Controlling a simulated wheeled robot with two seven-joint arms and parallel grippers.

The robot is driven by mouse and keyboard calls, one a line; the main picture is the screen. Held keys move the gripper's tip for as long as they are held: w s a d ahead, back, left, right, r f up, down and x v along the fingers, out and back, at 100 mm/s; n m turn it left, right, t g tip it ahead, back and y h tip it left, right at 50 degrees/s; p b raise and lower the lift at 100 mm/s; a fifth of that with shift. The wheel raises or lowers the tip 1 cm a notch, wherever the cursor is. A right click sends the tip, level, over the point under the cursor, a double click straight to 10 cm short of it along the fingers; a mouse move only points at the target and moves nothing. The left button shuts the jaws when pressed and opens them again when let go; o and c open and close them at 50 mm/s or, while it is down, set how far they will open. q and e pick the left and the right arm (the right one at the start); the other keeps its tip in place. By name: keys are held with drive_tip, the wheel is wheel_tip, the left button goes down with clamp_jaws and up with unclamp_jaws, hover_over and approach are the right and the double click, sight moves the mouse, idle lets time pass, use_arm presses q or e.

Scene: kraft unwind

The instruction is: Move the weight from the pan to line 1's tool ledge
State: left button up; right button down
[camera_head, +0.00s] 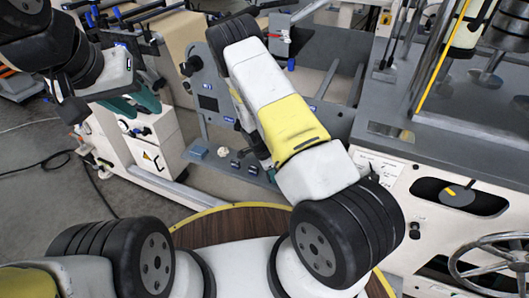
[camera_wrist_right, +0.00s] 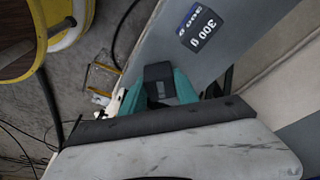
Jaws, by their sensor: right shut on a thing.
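My right gripper (camera_wrist_right: 160,97) has its teal fingers on either side of a dark block (camera_wrist_right: 159,75) in the right wrist view. No marking on that block is readable, so I cannot tell whether it is the weight. A dark blue block marked 300 g (camera_wrist_right: 199,28) rests apart from it on a grey surface. In the head view my right forearm mostly hides the right gripper, near the grey ledge (camera_head: 218,172) low on the machine frame. My left gripper (camera_head: 134,106) is at the upper left, its teal fingers apart and empty. I cannot make out the pan.
Several small items, including a blue-grey block (camera_head: 197,150), sit along the ledge. A white cabinet with a warning sign (camera_head: 150,158) stands left of it. A round wooden table (camera_head: 235,222) is in front. A machine with a handwheel (camera_head: 495,262) fills the right side.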

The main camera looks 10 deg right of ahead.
drive_tip(key=shift+f, duration=0.15)
drive_tip(key=c, duration=0.9)
unclamp_jaws()
drive_tip(key=s+a+r+n+t+y, duration=0.15)
drive_tip(key=s+r+n, duration=0.25)
drive_tip(key=r, duration=1.6)
drive_tip(key=s+a+r+n+t+y, duration=0.1)
drive_tip(key=s+a+r+n+y, duration=0.2)
drive_tip(key=r, duration=1.7)
drive_tip(key=s+d+r+n+t, duration=0.1)
drive_tip(key=s+r+n, duration=0.2)
drive_tip(key=s+r, duration=0.1)
drive_tip(key=s+d+r+n+t, duration=0.1)
drive_tip(key=s+r+n, duration=0.2)
drive_tip(key=s, duration=0.4)
drive_tip(key=s+d+r+n+t, duration=0.1)
drive_tip(key=s+r+n, duration=0.2)
drive_tip(key=s+r, duration=0.1)
drive_tip(key=shift+s+r+y, duration=0.3)
drive_tip(key=shift+s+y, duration=0.05)
drive_tip(key=shift+s, duration=0.5)
